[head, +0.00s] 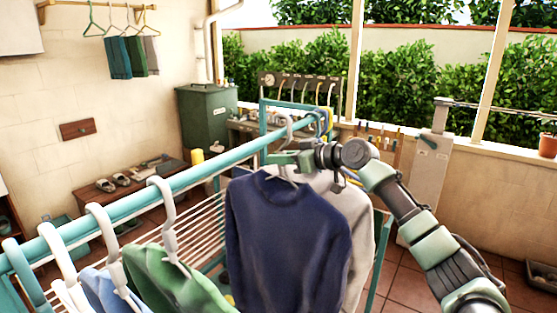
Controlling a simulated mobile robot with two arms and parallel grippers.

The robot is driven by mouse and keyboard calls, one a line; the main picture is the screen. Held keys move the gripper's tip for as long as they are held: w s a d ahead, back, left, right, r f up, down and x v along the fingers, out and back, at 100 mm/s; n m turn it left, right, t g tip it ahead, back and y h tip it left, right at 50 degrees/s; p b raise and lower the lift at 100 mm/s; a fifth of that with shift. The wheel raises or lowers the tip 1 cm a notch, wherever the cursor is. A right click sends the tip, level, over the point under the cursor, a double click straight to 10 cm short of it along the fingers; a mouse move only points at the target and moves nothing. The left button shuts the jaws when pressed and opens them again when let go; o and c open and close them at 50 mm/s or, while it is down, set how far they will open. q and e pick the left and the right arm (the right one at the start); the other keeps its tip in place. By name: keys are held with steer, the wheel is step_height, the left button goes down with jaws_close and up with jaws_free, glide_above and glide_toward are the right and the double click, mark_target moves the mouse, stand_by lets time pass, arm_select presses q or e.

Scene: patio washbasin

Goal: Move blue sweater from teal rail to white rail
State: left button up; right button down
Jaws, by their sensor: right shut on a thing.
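The blue sweater (285,245) is dark navy and hangs upright in the middle of the head view, on a hanger. The teal rail (125,206) runs from lower left up to the centre. My right gripper (284,158) is shut on the sweater's hanger at the neck, just below the rail. A pale hook shows above the gripper at the rail; I cannot tell whether it belongs to this hanger. No clearly white rail shows; a thin greyish rail (495,108) extends from a post at the right. My left gripper is out of view.
A pale grey garment (361,230) hangs close behind the sweater. A green garment (172,280) and a light blue one (103,290) hang at lower left. A wooden bench (128,188) with slippers and a dark green bin (207,120) stand behind.

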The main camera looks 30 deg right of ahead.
steer(key=shift+r, duration=0.15)
steer(key=shift+s+d, duration=0.1)
steer(key=shift+s, duration=0.1)
steer(key=b+v, duration=0.2)
steer(key=v, duration=0.1)
steer(key=f+b+v, duration=0.1)
steer(key=b+v, duration=0.2)
steer(key=f+b+v, duration=0.1)
steer(key=b+v, duration=0.2)
steer(key=shift+s+d, duration=0.15)
steer(key=shift+s, duration=0.05)
steer(key=shift+s+r, duration=0.2)
steer(key=shift+r, duration=0.15)
